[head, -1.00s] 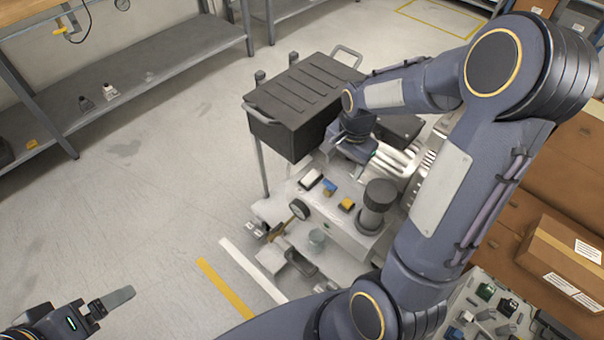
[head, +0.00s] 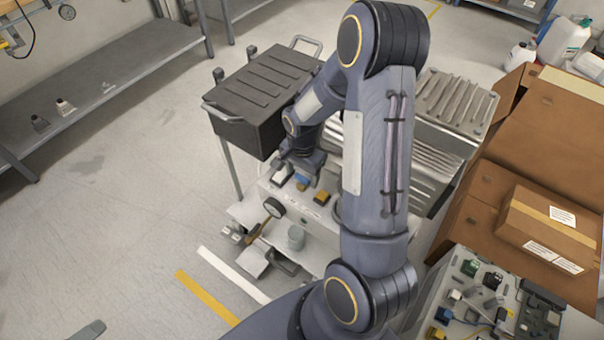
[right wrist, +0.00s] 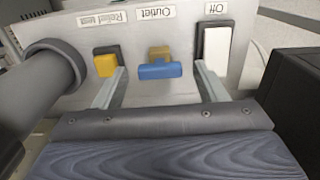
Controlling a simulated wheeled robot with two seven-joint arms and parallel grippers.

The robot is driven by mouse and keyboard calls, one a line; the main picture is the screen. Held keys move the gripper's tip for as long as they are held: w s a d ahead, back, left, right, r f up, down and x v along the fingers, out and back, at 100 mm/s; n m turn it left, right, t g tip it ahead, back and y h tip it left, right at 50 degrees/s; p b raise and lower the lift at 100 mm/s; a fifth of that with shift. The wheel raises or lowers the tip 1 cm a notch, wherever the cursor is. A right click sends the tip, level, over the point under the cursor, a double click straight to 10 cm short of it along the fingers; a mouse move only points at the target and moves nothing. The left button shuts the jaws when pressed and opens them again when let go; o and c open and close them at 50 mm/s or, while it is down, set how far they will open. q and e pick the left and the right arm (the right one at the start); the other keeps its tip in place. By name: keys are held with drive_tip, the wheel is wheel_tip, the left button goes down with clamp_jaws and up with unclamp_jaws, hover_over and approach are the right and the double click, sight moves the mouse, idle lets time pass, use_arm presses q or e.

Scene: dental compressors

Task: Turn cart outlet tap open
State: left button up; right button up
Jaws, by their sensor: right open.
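The blue outlet tap handle (right wrist: 160,71) sits on a yellow-brass body under an upside-down "Outlet" label in the right wrist view. Its bar lies crosswise in that view. My right gripper (right wrist: 157,74) is open, with one finger on each side of the handle and a gap on both sides. In the head view the blue handle (head: 301,182) shows on the cart panel just below my right gripper (head: 302,172), whose fingers are mostly hidden. Only a fingertip of my left gripper (head: 86,331) shows at the bottom left edge.
A yellow relief-test control (right wrist: 105,64) and a white "Off" switch (right wrist: 215,50) flank the tap, close to my fingers. A dark cylinder (right wrist: 48,78) stands at the left. A black box (head: 262,100) stands behind the panel; cardboard boxes (head: 548,230) are at right.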

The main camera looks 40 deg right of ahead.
drive_tip(key=shift+c, duration=0.2)
drive_tip(key=c, duration=0.9)
drive_tip(key=shift+c, duration=0.2)
drive_tip(key=shift+n, duration=0.3)
drive_tip(key=n, duration=1.3)
drive_tip(key=shift+n, duration=2.1)
